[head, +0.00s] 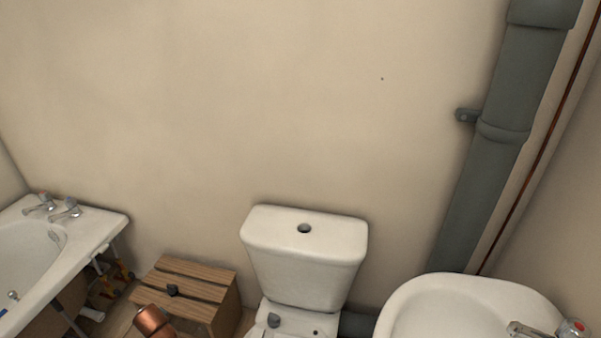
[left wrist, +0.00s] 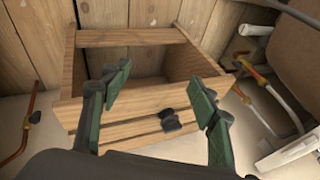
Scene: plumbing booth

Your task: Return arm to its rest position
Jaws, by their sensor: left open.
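My left gripper (left wrist: 158,88) shows in the left wrist view. Its two green fingers are spread wide apart with nothing between them. Beyond the fingers is a wooden slatted step box (left wrist: 145,104), its open side towards the top of that view. A small dark object (left wrist: 171,122) lies on its slats. I cannot tell whether the fingers touch the box. In the head view the step box (head: 188,283) stands on the floor between bath and toilet, and neither gripper shows.
The bath (head: 95,235) is at the left and the toilet (head: 303,250) in the middle. The basin (head: 465,300) and grey soil pipe (head: 490,150) are at the right. A copper-coloured cylinder (head: 150,321) shows at the bottom edge. Orange-and-white pipework (left wrist: 256,72) lies beside the box.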

